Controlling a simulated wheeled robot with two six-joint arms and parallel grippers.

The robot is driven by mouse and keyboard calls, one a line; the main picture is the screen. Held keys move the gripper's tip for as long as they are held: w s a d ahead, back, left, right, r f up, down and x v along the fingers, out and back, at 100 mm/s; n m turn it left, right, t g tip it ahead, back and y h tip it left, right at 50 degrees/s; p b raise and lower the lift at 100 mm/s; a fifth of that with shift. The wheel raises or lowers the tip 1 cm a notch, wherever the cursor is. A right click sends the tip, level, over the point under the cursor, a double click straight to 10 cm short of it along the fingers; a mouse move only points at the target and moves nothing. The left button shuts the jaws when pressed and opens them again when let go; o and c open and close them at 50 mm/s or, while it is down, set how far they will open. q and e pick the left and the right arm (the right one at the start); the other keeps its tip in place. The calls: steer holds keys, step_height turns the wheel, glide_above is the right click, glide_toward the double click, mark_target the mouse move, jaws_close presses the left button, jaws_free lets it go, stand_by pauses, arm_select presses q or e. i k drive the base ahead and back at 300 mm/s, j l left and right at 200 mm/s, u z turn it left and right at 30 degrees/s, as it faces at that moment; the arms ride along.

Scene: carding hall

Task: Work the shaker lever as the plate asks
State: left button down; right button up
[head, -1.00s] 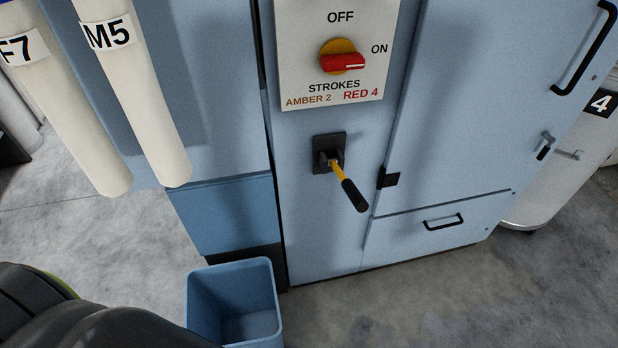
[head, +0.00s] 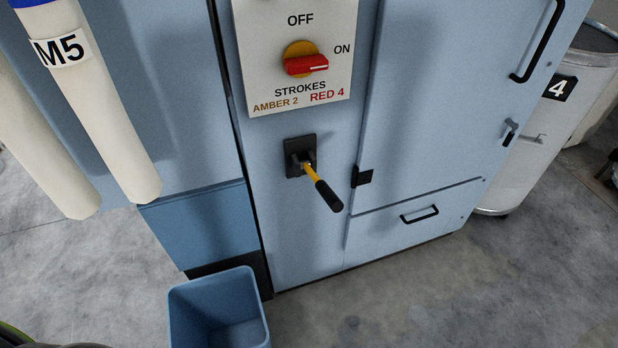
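The shaker lever (head: 323,189) has a yellow shaft and a black grip. It sticks out of a black square mount (head: 300,156) on the blue cabinet and points down and to the right. Above it is the white plate (head: 297,76), reading "OFF", "ON", "STROKES", "AMBER 2" and "RED 4". A red rotary knob (head: 306,66) on a yellow disc sits on the plate, its white mark pointing right, toward "ON". Neither gripper is in view, and nothing touches the lever.
A blue open bin (head: 218,308) stands on the floor at lower left. Pale tubes (head: 110,130), one labelled "M5", hang at left. A cabinet door with a black handle (head: 535,45) is at right, beside a grey drum (head: 575,95) marked "4".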

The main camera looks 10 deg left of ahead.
mark_target(335, 203)
steer(key=i+l+u, duration=0.2)
steer(key=l+u, duration=0.15)
steer(key=u, duration=0.15)
steer(key=i+l+u, duration=0.15)
steer(key=l+u, duration=0.3)
steer(key=i+l+u, duration=0.1)
steer(key=l, duration=0.5)
steer(key=i+l, duration=0.1)
steer(key=l, duration=0.5)
steer(key=i+l+u, duration=0.15)
steer(key=l, duration=0.5)
steer(key=k, duration=0.05)
